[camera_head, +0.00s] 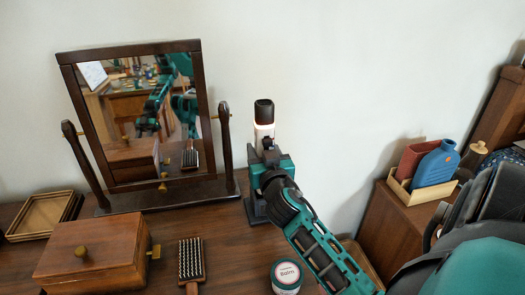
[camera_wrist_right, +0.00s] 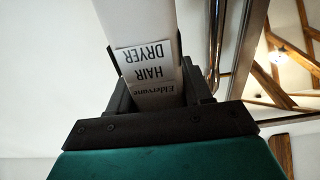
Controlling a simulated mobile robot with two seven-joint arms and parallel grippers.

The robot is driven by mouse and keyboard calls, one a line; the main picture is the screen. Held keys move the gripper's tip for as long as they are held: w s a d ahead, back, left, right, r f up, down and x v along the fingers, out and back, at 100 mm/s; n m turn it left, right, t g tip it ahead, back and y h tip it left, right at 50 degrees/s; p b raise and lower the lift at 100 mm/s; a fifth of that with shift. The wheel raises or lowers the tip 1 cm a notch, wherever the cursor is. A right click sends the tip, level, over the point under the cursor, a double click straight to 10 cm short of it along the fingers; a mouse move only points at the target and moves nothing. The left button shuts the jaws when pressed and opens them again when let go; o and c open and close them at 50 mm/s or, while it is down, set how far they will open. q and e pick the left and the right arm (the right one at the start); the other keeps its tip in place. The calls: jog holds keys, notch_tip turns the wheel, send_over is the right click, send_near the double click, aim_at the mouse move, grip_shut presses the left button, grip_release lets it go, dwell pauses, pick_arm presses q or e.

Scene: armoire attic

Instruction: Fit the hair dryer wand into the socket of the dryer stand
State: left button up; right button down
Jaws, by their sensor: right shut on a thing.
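The hair dryer wand (camera_head: 264,112) is white with a black top end and stands about upright. My right gripper (camera_head: 266,150) is shut on it, in front of the wall and to the right of the mirror. In the right wrist view the white wand (camera_wrist_right: 140,22) carries a "HAIR DRYER" label and lies between the dark fingers of my right gripper (camera_wrist_right: 158,88). A dark grey base (camera_head: 251,212), seemingly the dryer stand, shows partly behind my right gripper. Its socket and the wand's lower end are hidden by the gripper. My left gripper is not directly in view.
A framed mirror (camera_head: 134,190) stands just left of the wand. A wooden box (camera_head: 88,254), a brush (camera_head: 191,262), an empty tray (camera_head: 45,214) and a balm jar (camera_head: 286,277) are on the dresser. A caddy with bottles (camera_head: 420,193) stands at the right.

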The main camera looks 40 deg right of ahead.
dwell(0.6)
jog(key=shift+f+b, duration=0.6)
jog(key=shift+f+b, duration=0.3)
jog(key=shift+f+b, duration=0.35)
jog(key=shift+f, duration=0.05)
jog(key=shift+f, duration=0.15)
dwell(0.4)
jog(key=shift+f+b, duration=0.8)
jog(key=shift+b, duration=0.1)
jog(key=shift+f, duration=0.15)
